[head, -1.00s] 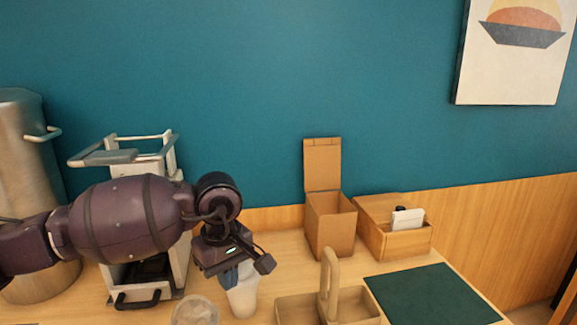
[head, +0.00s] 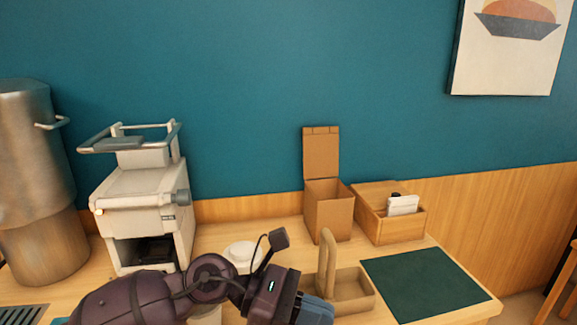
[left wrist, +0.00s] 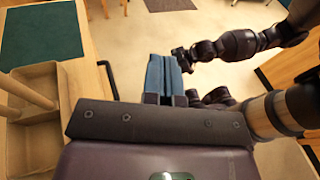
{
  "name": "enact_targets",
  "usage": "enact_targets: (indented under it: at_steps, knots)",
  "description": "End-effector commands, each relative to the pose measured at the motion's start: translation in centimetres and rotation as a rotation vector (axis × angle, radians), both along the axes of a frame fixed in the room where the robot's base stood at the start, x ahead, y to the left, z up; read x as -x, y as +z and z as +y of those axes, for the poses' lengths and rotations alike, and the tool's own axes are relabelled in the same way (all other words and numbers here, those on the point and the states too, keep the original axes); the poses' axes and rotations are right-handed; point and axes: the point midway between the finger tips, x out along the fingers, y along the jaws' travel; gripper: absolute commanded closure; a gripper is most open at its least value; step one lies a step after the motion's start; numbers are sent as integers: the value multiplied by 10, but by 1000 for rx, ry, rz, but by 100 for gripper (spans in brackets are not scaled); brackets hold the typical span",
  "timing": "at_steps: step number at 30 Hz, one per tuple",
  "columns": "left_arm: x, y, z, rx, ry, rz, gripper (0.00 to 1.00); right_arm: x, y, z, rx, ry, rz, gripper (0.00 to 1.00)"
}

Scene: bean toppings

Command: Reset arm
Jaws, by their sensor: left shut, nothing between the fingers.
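My left gripper (head: 314,312) is low at the front of the counter, just in front of the wooden caddy. Its blue fingers are shut and empty, and they also show closed together in the left wrist view (left wrist: 164,76). The left wrist view also shows my right arm, with its dark gripper end (left wrist: 181,58) beyond the left fingers; its jaws are too small to read. A white round cup or lid (head: 241,252) stands on the counter behind my left arm. Another pale container (head: 206,315) is mostly hidden by that arm.
The wooden caddy (head: 352,291) with its tall handle stands close to my left gripper; a dark green mat (head: 428,283) lies to its right. A white machine (head: 147,215), a steel urn (head: 35,170), an open cardboard box (head: 328,215) and a wooden box (head: 390,227) stand behind.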

Motion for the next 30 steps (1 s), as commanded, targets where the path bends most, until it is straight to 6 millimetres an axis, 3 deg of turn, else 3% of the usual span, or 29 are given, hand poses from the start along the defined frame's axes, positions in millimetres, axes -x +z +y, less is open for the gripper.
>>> enact_targets:
  at_steps: [4, 7, 11, 14, 17, 23, 26, 30]
  knots:
    - [-1, 28, 1, 276, 177, 292, 100, 2, -1, 0, 0, -2, 4, 100]
    - [-11, 43, 13, 454, 304, 497, 100, 3, -2, 0, 0, -2, 6, 100]
    - [-29, 51, 42, 674, 471, 771, 100, 3, -2, 0, 0, -2, 7, 100]
    - [-43, 47, 72, 836, 603, 985, 100, 3, -2, 0, 0, -2, 7, 100]
    - [-55, 32, 106, 997, 737, 1200, 100, 2, -2, 0, -1, -2, 6, 100]
    - [-58, -22, 179, 1309, 1016, 1624, 100, -1, 0, 1, -2, -1, 0, 100]
    - [-46, -59, 214, 1463, 1162, 1826, 100, -3, 1, 1, -2, 0, -4, 100]
    - [-12, -113, 256, 1676, 1379, 2092, 100, -5, 1, 2, -3, 0, -7, 100]
